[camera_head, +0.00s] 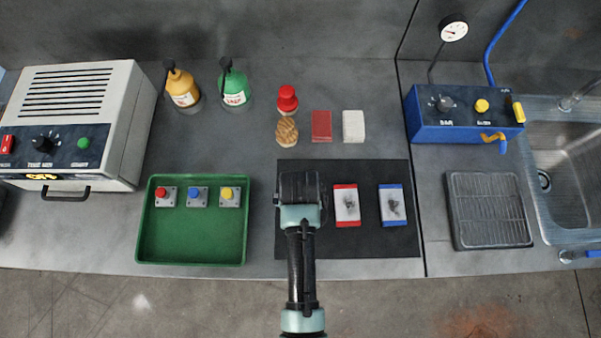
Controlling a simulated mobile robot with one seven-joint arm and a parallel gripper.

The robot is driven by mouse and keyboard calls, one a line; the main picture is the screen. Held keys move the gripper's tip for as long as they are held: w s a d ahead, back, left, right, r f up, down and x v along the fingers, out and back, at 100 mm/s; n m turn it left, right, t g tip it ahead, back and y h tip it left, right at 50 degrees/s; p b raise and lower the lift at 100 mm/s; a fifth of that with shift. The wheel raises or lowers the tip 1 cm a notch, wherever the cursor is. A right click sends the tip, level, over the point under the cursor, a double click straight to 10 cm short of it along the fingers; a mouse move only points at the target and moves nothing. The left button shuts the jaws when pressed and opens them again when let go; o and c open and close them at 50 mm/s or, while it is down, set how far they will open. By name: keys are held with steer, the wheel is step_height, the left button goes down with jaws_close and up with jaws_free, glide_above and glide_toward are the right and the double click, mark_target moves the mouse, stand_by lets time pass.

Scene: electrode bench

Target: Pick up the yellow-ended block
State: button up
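No yellow-ended block shows in view. My gripper (299,187) is over the left part of the black mat (370,171) and covers what lies beneath it. I see it from above and behind, so its fingertips are hidden and I cannot tell if it is open or holds anything. A red-ended block (346,205) with a dark smudge on its white face lies on the mat just right of my gripper. A blue-ended block (392,205), also smudged, lies further right on the mat.
A green tray (194,254) with red, blue and yellow-topped pieces is left of the mat. Behind stand two bottles (233,88), a red-topped brush (287,100), and red (321,126) and white (353,126) pads. A blue unit (460,125), rack (489,210) and sink are right.

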jaws_close()
stand_by(0.3)
steer(key=shift+w+r, duration=0.1)
